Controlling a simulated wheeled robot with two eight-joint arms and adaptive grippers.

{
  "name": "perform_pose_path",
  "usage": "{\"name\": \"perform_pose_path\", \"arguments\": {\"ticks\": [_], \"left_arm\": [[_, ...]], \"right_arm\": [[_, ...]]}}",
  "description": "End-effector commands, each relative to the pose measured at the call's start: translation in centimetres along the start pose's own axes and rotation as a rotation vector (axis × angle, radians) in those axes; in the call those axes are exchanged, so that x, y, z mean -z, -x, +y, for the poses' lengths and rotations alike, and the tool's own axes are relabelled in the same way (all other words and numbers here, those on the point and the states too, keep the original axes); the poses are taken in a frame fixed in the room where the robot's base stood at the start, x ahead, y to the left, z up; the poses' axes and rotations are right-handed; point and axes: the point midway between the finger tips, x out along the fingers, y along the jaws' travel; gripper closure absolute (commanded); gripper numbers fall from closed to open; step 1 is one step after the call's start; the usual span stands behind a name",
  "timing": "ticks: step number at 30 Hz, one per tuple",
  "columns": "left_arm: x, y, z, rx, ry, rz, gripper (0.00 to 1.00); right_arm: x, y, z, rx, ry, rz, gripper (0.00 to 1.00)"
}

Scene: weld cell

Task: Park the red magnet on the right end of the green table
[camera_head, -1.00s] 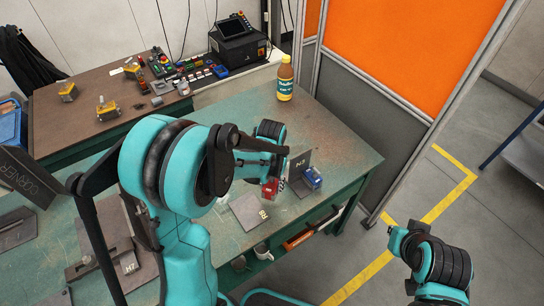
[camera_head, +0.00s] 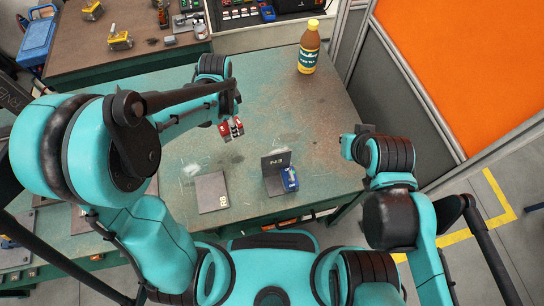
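The red magnet (camera_head: 225,130) is at the tip of my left gripper (camera_head: 234,124), over the middle of the green table (camera_head: 325,125). The gripper appears shut on it; the fingers are small and partly hidden by the arm. The magnet looks raised above the tabletop, though its exact height is hard to tell.
A brown bottle (camera_head: 308,50) stands at the back right. An orange partition (camera_head: 440,70) rises beyond the right edge.

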Motion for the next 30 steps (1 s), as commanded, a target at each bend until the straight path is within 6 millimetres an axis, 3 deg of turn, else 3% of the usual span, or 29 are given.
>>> {"name": "perform_pose_path", "arguments": {"ticks": [7,15,23,30], "left_arm": [[0.5,0.2,0.7,0.000,-0.250,0.000,1.00],[0.6,-4.3,0.7,0.000,-0.271,0.000,1.00],[0.5,-6.1,0.7,0.000,-0.269,0.000,1.00],[0.5,-9.1,0.7,0.000,-0.269,0.000,1.00]], "right_arm": [[-0.2,-0.3,0.0,0.000,0.000,0.000,1.00],[-1.4,-1.9,0.0,0.000,0.000,0.000,1.00],[-1.8,-2.5,0.0,0.000,0.000,0.000,1.00],[-2.6,-3.6,0.0,0.000,0.000,0.000,1.00]]}}
